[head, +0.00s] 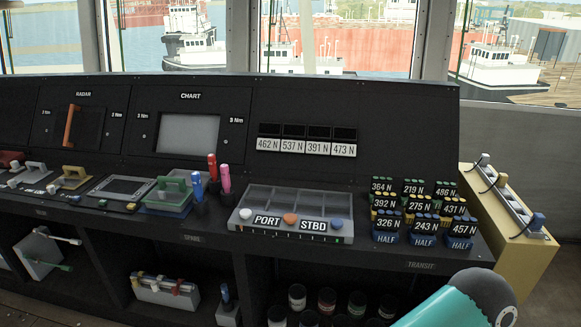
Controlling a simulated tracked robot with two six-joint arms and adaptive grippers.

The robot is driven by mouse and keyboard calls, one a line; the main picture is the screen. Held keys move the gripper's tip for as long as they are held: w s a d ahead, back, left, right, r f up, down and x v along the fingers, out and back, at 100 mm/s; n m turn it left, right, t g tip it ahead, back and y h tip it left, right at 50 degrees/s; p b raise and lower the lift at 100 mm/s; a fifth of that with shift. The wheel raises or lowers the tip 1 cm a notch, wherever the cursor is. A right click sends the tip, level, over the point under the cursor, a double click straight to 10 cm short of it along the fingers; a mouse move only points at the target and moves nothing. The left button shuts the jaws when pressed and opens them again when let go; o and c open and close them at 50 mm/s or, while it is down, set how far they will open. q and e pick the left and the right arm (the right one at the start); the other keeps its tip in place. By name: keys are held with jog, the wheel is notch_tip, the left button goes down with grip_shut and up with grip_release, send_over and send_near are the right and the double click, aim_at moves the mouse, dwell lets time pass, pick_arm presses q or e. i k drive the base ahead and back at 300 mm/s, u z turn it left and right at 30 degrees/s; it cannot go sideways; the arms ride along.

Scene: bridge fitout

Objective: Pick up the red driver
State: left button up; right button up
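The red driver (212,166) stands upright on the console shelf, left of the middle of the head view. Its lower part is partly hidden by its neighbours, a blue driver (197,186) to its left and a pink driver (225,177) to its right. All three stand close together, with dark holders or bases below them. A teal and dark part at the lower right looks like a link of my arm. Neither of my grippers shows in the head view, and nothing touches the red driver.
A green-handled block (173,191) stands just left of the drivers. A grey compartment tray (291,211) marked PORT and STBD lies to their right. Several numbered blocks (414,212) stand farther right. The upright console panel (200,132) rises behind the shelf.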

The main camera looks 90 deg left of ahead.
aim_at(212, 160)
jog(key=z, duration=0.25)
jog(key=i, duration=0.65)
jog(key=u, duration=2.15)
jog(key=i, duration=0.3)
jog(key=u, duration=2.15)
jog(key=k, duration=0.25)
jog(key=u, duration=0.7)
jog(key=i, duration=1.3)
jog(key=z, duration=0.5)
